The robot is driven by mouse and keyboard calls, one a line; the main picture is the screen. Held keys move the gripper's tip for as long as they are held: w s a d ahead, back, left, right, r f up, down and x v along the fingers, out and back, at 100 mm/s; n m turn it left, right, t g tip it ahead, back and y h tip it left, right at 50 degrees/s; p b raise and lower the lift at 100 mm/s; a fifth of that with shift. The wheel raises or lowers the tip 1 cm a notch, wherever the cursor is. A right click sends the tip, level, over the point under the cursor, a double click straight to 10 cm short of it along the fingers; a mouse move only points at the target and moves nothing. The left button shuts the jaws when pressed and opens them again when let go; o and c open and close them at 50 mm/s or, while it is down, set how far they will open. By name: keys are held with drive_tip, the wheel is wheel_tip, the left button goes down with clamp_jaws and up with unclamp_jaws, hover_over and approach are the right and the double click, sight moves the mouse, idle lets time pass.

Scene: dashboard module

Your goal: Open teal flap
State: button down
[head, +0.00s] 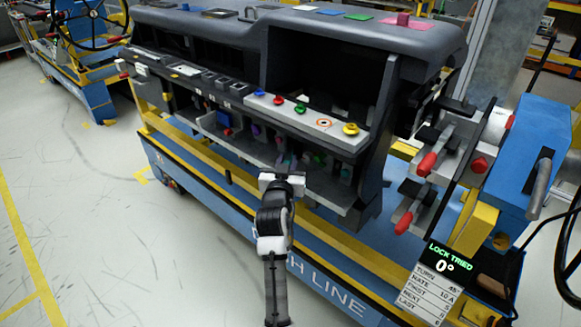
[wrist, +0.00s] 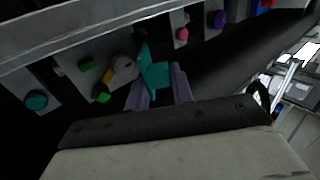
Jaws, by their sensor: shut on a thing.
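The teal flap (wrist: 154,73) is a small thin plate on a grey panel under the dashboard ledge, near the middle of the wrist view. It stands out from the panel toward me and looks tilted. My gripper (wrist: 160,88) reaches it from below, with its two lavender fingers on either side, shut on the flap. In the head view my gripper (head: 284,170) is at the lower shelf of the dashboard module (head: 375,110). There the flap is mostly hidden by the gripper and shadow.
A teal knob (wrist: 36,101), green knobs (wrist: 102,97) and an orange-grey part (wrist: 122,68) sit left of the flap. Pink (wrist: 182,34) and purple (wrist: 219,19) knobs are to the right. A grey ledge (wrist: 75,35) runs above. Red-handled clamps (head: 427,163) stand at the module's right.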

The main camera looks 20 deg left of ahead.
drive_tip(key=shift+w+a+m+g+h+b, duration=0.35)
drive_tip(key=shift+a+m+g+h+b, duration=0.35)
drive_tip(key=shift+m+h+b, duration=1.55)
drive_tip(key=shift+w+a+m+g+h+b, duration=0.4)
drive_tip(key=shift+a+m+g+h+b, duration=0.65)
drive_tip(key=shift+h+b, duration=2.1)
drive_tip(key=shift+w+a+m+g+h+b, duration=0.3)
drive_tip(key=shift+a+m+h+b, duration=0.25)
drive_tip(key=shift+m+h+b, duration=2)
drive_tip(key=c, duration=2.2)
unclamp_jaws()
drive_tip(key=shift+w+r+n+b, duration=0.1)
drive_tip(key=shift+n+b, duration=0.3)
drive_tip(key=shift+n, duration=0.05)
drive_tip(key=c, duration=2.2)
unclamp_jaws()
drive_tip(key=c, duration=1.3)
unclamp_jaws()
drive_tip(key=shift+d, duration=0.1)
